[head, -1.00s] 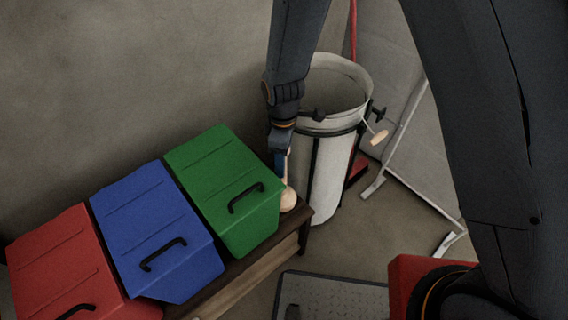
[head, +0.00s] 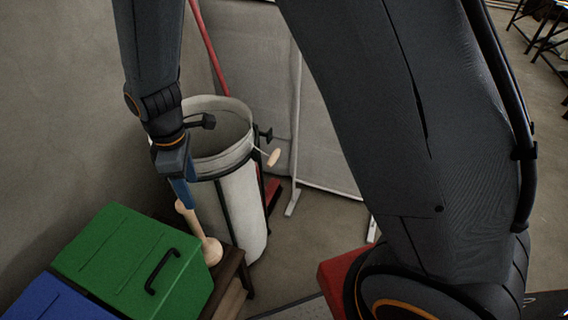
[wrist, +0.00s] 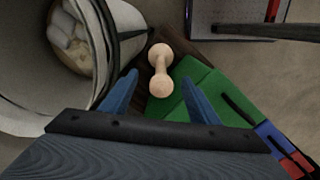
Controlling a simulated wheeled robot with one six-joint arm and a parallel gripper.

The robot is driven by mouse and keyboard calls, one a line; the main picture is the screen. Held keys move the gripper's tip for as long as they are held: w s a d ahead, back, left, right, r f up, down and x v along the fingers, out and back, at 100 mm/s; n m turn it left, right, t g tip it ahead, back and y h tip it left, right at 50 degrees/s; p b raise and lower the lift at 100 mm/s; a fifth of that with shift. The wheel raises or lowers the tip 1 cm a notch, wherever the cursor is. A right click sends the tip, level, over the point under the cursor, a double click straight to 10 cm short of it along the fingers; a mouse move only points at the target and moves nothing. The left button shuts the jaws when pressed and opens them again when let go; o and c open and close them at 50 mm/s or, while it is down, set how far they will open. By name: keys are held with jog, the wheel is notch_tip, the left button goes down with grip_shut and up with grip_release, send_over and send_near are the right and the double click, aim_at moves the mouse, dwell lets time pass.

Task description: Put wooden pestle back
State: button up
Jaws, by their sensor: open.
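The pale wooden pestle (head: 200,232), with a rounded bulb at each end, stands on end at the end of a dark wooden bench (head: 232,268), beside the green bin (head: 120,255). The wrist view shows the pestle (wrist: 160,72) from above, between and beyond my blue fingertips. My gripper (head: 182,194) is open just above the pestle's upper end. The fingers are apart and the wrist view shows a gap on each side of the pestle. I cannot tell whether a finger touches it.
A white cylindrical container (head: 240,195) with a black frame stands close behind the pestle; its wooden-handled crank (head: 273,157) sticks out right. A blue bin (head: 45,300) is at lower left. A grey panel (head: 325,140) stands behind. Open floor lies right of the container.

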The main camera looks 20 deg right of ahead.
jog(key=s+d+r+m, duration=0.2)
jog(key=d+m, duration=0.3)
jog(key=d, duration=0.3)
jog(key=s+d+r+m, duration=0.3)
jog(key=s+d+m, duration=0.1)
jog(key=d, duration=0.5)
jog(key=s+d+r+m, duration=0.3)
jog(key=d+m, duration=0.4)
jog(key=d, duration=0.1)
jog(key=shift+s+d+r, duration=0.25)
jog(key=shift+d, duration=0.05)
